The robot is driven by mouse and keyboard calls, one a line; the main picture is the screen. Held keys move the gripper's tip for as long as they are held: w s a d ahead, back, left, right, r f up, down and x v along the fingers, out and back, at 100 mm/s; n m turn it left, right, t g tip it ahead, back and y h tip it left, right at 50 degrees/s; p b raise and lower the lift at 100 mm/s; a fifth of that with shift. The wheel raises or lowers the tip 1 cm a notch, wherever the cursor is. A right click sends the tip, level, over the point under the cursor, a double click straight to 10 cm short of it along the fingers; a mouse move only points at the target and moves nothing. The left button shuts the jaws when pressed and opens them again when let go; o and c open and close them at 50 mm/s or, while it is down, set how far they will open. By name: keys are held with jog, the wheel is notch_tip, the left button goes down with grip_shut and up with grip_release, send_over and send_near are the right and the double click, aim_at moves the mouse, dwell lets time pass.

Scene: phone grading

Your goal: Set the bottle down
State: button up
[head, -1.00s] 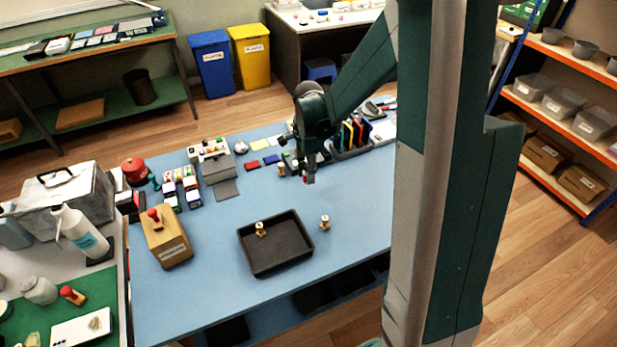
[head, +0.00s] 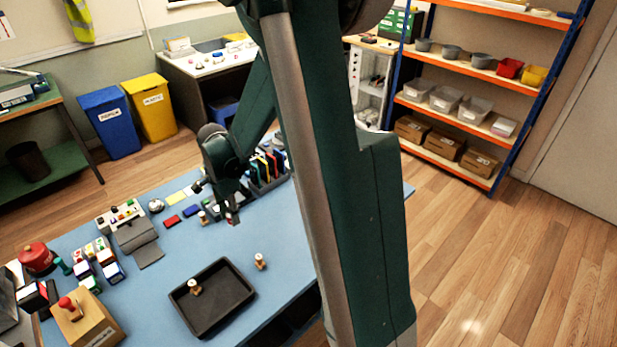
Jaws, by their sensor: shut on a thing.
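My gripper (head: 232,217) is dark and points down over the far middle of the blue table (head: 285,225). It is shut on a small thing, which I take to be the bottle. Only a small reddish and pale patch shows at the fingertips, and the fingers hide the rest. I cannot tell whether the held thing touches the table. The gripper is beyond the black tray (head: 243,298), not above it.
The tray holds a small wooden piece with a pale top (head: 195,288). A similar piece (head: 260,262) stands right of the tray. A rack of coloured upright items (head: 266,170) is behind the gripper. Bare table lies between gripper and tray.

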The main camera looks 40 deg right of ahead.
jog(key=w+d, duration=0.6)
jog(key=d, duration=4.7)
jog(key=shift+s+d+m+p, duration=0.15)
jog(key=shift+d+m+p, duration=0.15)
jog(key=shift+p, duration=0.15)
jog(key=shift+f, duration=3)
jog(key=shift+f+b, duration=0.45)
jog(key=shift+f, duration=1.45)
jog(key=shift+f, duration=0.2)
jog(key=o, duration=0.9)
